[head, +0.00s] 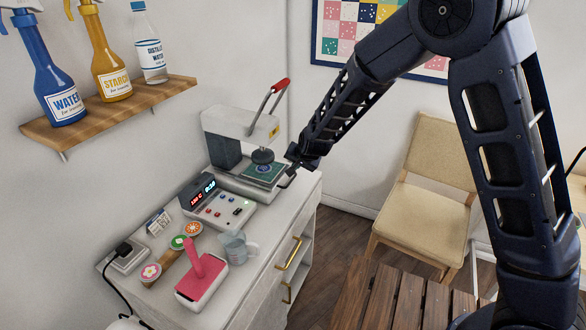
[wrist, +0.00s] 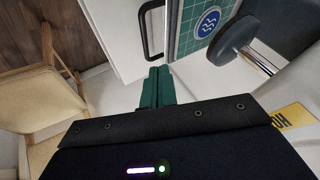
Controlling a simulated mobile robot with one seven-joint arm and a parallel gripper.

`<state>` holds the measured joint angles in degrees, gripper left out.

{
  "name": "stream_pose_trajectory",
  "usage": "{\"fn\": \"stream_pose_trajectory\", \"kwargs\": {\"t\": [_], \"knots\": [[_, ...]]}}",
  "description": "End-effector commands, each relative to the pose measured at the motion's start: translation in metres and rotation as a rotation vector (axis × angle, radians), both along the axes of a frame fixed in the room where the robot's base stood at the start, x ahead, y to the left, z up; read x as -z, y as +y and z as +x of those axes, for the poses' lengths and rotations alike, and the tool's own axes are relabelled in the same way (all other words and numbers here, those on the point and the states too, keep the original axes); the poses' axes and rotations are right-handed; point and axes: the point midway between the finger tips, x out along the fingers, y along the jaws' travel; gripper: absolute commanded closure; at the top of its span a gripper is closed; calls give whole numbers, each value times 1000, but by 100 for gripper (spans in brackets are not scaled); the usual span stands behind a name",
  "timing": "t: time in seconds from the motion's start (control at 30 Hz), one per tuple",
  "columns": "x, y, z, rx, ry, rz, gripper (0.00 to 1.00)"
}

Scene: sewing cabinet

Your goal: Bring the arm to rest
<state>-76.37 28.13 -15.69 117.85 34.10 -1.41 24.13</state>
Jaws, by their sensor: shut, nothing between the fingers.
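My arm reaches in from the right in the head view. My gripper (head: 289,178) is beside the right side of the heat press (head: 228,135), above the back right of the white cabinet. In the wrist view my gripper's green fingers (wrist: 158,88) are together with nothing between them. They point toward a black bar handle (wrist: 152,32) on a white surface. I cannot tell whether they touch it. The press holds a green gridded mat (head: 254,174) with a round blue patch, also visible in the wrist view (wrist: 208,22).
On the cabinet top (head: 262,212) stand a control box (head: 218,205), a clear cup (head: 236,247), a pink-handled tool (head: 203,278) and round patches. A bottle shelf (head: 110,112) hangs on the left wall. A beige chair (head: 428,190) and slatted wooden surface (head: 395,300) are at right.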

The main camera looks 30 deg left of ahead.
Motion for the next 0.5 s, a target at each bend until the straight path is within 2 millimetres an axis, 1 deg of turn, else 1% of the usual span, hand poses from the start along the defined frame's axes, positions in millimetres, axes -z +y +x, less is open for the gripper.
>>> {"fn": "stream_pose_trajectory", "kwargs": {"t": [0.1,0.27,0.37,0.47,0.5], "knots": [[-5,-3,-2,0,1,0,100],[-6,-5,-3,1,1,-1,100],[-11,-10,2,4,3,0,100],[-25,-26,15,11,12,1,100],[-33,-36,21,13,16,0,100]]}}
